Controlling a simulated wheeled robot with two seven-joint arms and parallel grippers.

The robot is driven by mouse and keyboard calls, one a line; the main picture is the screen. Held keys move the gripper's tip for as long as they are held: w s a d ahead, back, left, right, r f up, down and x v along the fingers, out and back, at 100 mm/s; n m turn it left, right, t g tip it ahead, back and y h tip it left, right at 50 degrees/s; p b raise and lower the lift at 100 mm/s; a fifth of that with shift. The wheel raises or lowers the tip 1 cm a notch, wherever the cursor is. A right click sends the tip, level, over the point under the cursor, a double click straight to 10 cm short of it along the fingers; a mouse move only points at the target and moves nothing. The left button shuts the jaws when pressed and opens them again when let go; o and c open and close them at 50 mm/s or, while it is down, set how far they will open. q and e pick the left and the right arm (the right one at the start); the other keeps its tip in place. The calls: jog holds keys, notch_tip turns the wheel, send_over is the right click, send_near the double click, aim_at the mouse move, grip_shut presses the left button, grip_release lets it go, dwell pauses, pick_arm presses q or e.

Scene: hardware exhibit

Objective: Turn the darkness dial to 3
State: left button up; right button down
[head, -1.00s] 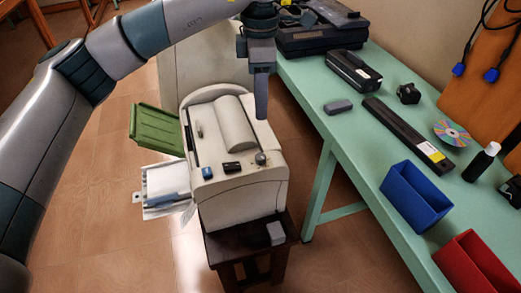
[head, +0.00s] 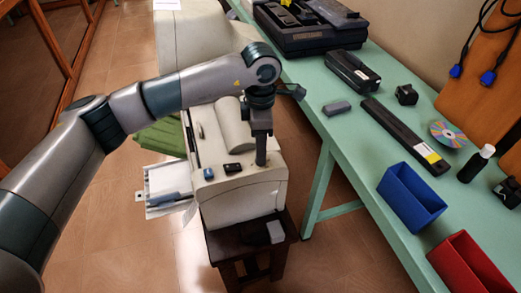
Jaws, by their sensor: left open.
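The cream-coloured machine (head: 240,203) stands on a small dark stool. A dark rocker switch (head: 233,168) and a small blue part (head: 208,173) sit on its top near the front edge. My left gripper (head: 261,163) points down at the front right of the machine's top, where a small round knob showed before. The gripper hides that knob, and I cannot tell whether it touches it. The left gripper is open. Dial markings are too small to read. My right gripper is not in view.
The dark stool (head: 250,241) has a grey block (head: 276,232) on it. At the right, a green table (head: 318,127) holds a blue bin (head: 411,197), a red bin (head: 468,264), a long black bar (head: 405,135) and a disc (head: 447,133). Floor is clear at front left.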

pick_arm(q)
jog(key=shift+f, duration=1.45)
grip_shut()
